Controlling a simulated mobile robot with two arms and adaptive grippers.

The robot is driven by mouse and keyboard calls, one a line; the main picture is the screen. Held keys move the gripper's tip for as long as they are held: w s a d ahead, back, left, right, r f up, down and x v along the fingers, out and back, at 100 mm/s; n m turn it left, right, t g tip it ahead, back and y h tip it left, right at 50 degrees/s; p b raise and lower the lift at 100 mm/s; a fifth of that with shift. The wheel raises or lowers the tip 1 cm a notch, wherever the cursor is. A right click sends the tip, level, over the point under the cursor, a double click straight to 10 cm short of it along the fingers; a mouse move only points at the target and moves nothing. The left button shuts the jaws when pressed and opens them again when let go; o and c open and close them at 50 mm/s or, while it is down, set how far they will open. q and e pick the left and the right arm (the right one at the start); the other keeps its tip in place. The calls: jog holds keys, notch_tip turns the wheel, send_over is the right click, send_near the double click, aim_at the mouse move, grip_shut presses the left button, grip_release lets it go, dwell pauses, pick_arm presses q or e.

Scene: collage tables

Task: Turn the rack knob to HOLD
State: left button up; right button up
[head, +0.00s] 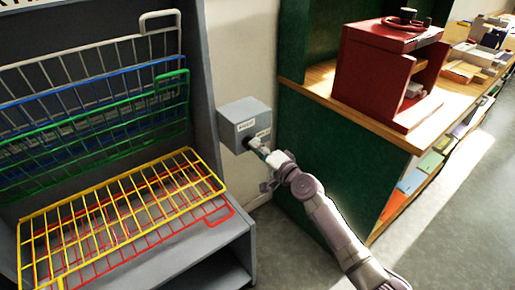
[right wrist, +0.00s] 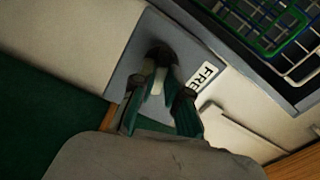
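The grey knob box (head: 242,112) is fixed to the wall just right of the rack. Its front carries a white label (head: 246,125), with a second small label (head: 263,132) to the right, too small to read surely. In the right wrist view a label (right wrist: 209,85) shows the letters "FRE". The dark round rack knob (right wrist: 160,54) stands out from the box face. My right gripper (head: 262,151) is at the knob; in the wrist view its fingers (right wrist: 159,84) close around a pale part in front of the knob. The fingertips partly hide the knob. My left gripper is not in view.
The grey rack (head: 221,140) at the left holds several wire grids; the yellow grid (head: 128,212) and a red one lie lowered. A green cabinet (head: 325,150) with a wooden top stands close right of the box, bearing a red press (head: 375,75). The floor at lower right is clear.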

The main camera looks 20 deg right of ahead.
grip_shut()
jog(key=m, duration=0.3)
jog(key=shift+f, duration=0.1)
jog(key=o, duration=0.7)
grip_release()
jog(key=shift+c, duration=0.2)
jog(key=v, duration=1.2)
